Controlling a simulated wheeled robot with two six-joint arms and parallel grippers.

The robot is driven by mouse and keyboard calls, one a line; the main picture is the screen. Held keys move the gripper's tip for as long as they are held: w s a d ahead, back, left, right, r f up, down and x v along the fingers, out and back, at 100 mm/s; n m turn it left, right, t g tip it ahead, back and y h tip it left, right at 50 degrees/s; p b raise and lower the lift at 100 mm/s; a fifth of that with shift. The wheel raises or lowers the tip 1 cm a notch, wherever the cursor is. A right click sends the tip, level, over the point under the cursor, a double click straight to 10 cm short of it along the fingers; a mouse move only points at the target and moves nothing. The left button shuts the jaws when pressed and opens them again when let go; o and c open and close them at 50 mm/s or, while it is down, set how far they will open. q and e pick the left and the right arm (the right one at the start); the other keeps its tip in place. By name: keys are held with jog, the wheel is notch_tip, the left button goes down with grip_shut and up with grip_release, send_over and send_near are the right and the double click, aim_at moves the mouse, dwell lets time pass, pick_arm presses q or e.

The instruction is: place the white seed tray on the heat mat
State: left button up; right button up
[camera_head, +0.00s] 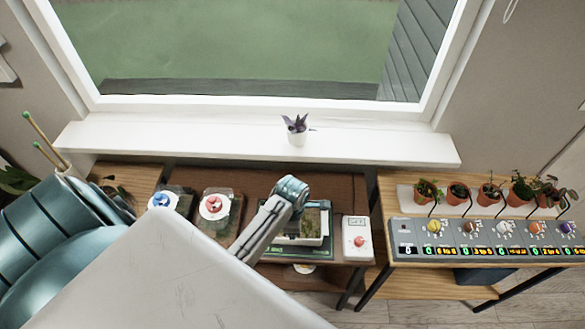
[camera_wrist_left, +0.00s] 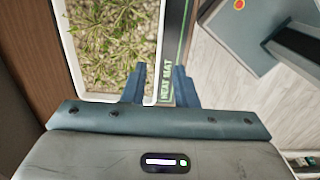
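The white seed tray (camera_head: 300,240) holds green seedlings and lies on the dark green heat mat (camera_head: 318,252) on the low wooden table. The wrist view shows the tray's white rim (camera_wrist_left: 72,45) and a strip of the mat (camera_wrist_left: 176,30) with its "HEAT MAT" label beside the tray. My left gripper (camera_wrist_left: 159,78) is over the tray's edge with its fingers apart. One finger is on the seedling side of the rim, the other on the mat side. I cannot tell whether they touch the rim. In the head view my left arm hides part of the tray. My right gripper is out of view.
A white box with a red button (camera_head: 358,242) stands right of the mat. Devices with a red knob (camera_head: 214,205) and a blue knob (camera_head: 161,200) stand left. Farther right, a control panel (camera_head: 480,240) fronts several potted plants. A small plant (camera_head: 296,130) stands on the windowsill.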

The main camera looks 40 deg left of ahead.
pick_arm(q)
jog(key=shift+r+b, duration=0.6)
jog(key=shift+r, duration=2.4)
